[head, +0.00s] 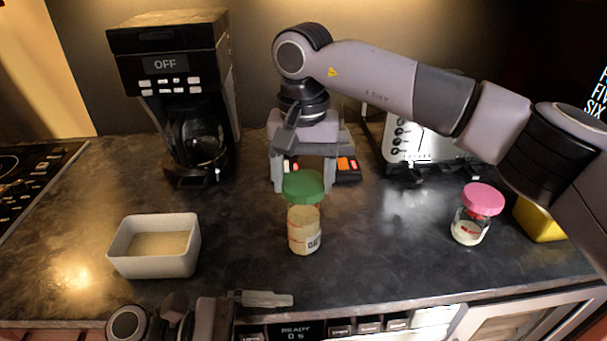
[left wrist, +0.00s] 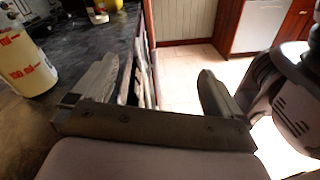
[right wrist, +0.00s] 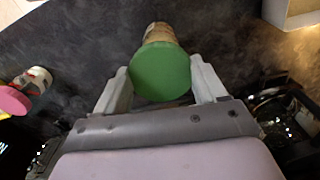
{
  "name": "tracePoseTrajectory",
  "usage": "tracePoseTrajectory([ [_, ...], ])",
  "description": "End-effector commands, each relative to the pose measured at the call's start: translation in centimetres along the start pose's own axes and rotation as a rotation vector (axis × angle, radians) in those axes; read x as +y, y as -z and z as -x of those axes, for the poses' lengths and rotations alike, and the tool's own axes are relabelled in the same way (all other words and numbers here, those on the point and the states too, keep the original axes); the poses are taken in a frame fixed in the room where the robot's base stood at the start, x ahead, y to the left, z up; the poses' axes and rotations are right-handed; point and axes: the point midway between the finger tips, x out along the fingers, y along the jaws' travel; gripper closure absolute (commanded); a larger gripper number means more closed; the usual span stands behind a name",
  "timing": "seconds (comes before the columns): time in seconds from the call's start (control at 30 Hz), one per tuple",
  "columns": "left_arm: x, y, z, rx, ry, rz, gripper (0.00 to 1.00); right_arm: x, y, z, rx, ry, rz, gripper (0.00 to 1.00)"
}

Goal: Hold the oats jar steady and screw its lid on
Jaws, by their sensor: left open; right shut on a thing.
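The oats jar (head: 304,232) stands upright on the counter, with pale contents and a label. A jar with red volume marks, apparently the same one, shows at the left edge of the left wrist view (left wrist: 28,68). The green lid (head: 303,187) is at the jar's top; I cannot tell whether it is seated or just above. My right gripper (right wrist: 160,80) is shut on the lid's sides, and the jar shows beyond the lid in the right wrist view (right wrist: 160,32). My left gripper (left wrist: 157,75) is open and empty at the counter's front edge, apart from the jar.
A white bin (head: 152,265) with pale contents sits to the left. A pink-lidded jar (head: 470,232) and a yellow block (head: 540,222) stand to the right. A coffee maker (head: 180,95) and a toaster (head: 425,145) are behind. The counter around the oats jar is clear.

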Motion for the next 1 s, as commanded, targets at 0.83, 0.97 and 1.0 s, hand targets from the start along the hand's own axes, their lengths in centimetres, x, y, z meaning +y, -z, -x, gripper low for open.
tracePoseTrajectory([
  [0.83, 16.8, -0.8, 4.3, 0.465, -0.304, 0.359, 0.0, 0.0, 0.0, 0.0, 0.0, 0.0, 0.0, 0.57],
  [0.97, 17.0, -0.2, 3.2, 0.466, -0.302, 0.361, 0.0, 0.0, 0.0, 0.0, 0.0, 0.0, 0.0, 0.57],
  [1.0, 17.1, 0.1, 2.7, 0.465, -0.302, 0.36, 0.0, 0.0, 0.0, 0.0, 0.0, 0.0, 0.0, 0.57],
])
